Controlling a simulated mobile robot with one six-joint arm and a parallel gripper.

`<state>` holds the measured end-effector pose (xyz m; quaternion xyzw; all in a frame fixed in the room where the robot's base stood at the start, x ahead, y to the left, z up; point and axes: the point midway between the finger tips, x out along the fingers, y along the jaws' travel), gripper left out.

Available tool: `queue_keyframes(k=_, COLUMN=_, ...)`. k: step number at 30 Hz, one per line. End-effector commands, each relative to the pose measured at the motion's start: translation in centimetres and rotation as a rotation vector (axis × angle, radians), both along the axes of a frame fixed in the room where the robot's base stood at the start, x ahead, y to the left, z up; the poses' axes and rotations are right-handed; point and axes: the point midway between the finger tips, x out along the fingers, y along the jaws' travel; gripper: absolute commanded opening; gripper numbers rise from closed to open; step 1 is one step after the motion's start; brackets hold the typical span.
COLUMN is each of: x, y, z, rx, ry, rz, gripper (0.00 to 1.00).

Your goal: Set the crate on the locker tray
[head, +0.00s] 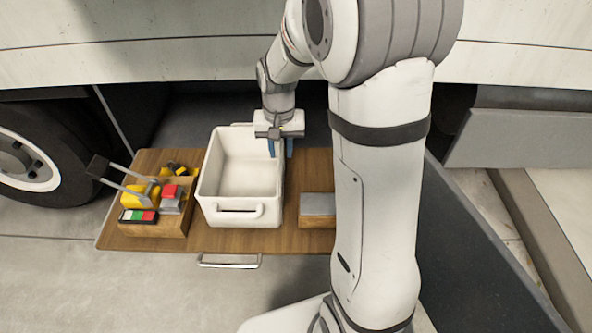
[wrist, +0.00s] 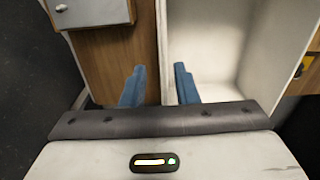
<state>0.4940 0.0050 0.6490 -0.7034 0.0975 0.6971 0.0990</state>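The white crate (head: 243,212) sits upright on the wooden locker tray (head: 150,160), around its middle, and looks empty. Its front has a handle. My gripper (head: 281,148) points down at the crate's right wall, towards the back. One blue finger is over the inside of the crate and the other is outside it. In the wrist view my gripper (wrist: 159,86) is open, with the crate's wall (wrist: 161,50) between the fingers and gaps on both sides. The crate's inside (wrist: 215,50) shows on the right there, and bare tray wood (wrist: 110,60) on the left.
A wooden box (head: 160,219) with tools and coloured items stands left of the crate. A smaller wooden block with a grey top (head: 318,205) is on the right, partly behind my arm. A truck wheel (head: 35,155) is at the far left. The truck body overhangs the back.

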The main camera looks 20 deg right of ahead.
Motion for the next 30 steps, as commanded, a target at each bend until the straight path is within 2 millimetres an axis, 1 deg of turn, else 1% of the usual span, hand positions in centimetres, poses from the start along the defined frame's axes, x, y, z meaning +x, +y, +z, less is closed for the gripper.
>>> queue_keyframes(k=1, x=-1.6, y=0.0, z=1.3, rx=-0.001, ry=-0.013, rz=0.021, gripper=0.27)
queue_keyframes(k=2, x=-2.6, y=0.0, z=2.0, rx=-0.001, ry=-0.02, rz=0.036, gripper=0.27)
queue_keyframes(k=3, x=-4.1, y=0.0, z=2.8, rx=-0.001, ry=-0.028, rz=0.059, gripper=0.27)
queue_keyframes(k=5, x=-6.5, y=0.0, z=4.0, rx=-0.003, ry=-0.04, rz=0.095, gripper=0.27)
queue_keyframes(k=6, x=-8.1, y=0.0, z=4.6, rx=-0.004, ry=-0.046, rz=0.119, gripper=0.27)
queue_keyframes(k=9, x=-11.9, y=0.0, z=5.7, rx=-0.007, ry=-0.064, rz=0.174, gripper=0.27)
queue_keyframes(k=12, x=-15.0, y=0.0, z=6.1, rx=-0.011, ry=-0.076, rz=0.221, gripper=0.27)
queue_keyframes(k=15, x=-17.1, y=0.0, z=6.2, rx=-0.013, ry=-0.085, rz=0.253, gripper=0.27)
queue_keyframes(k=18, x=-18.3, y=-0.5, z=6.2, rx=-0.015, ry=-0.088, rz=0.271, gripper=0.27)
queue_keyframes(k=20, x=-18.6, y=-0.5, z=6.1, rx=-0.015, ry=-0.089, rz=0.276, gripper=0.27)
queue_keyframes(k=30, x=-18.6, y=-0.5, z=6.1, rx=-0.015, ry=-0.088, rz=0.278, gripper=0.27)
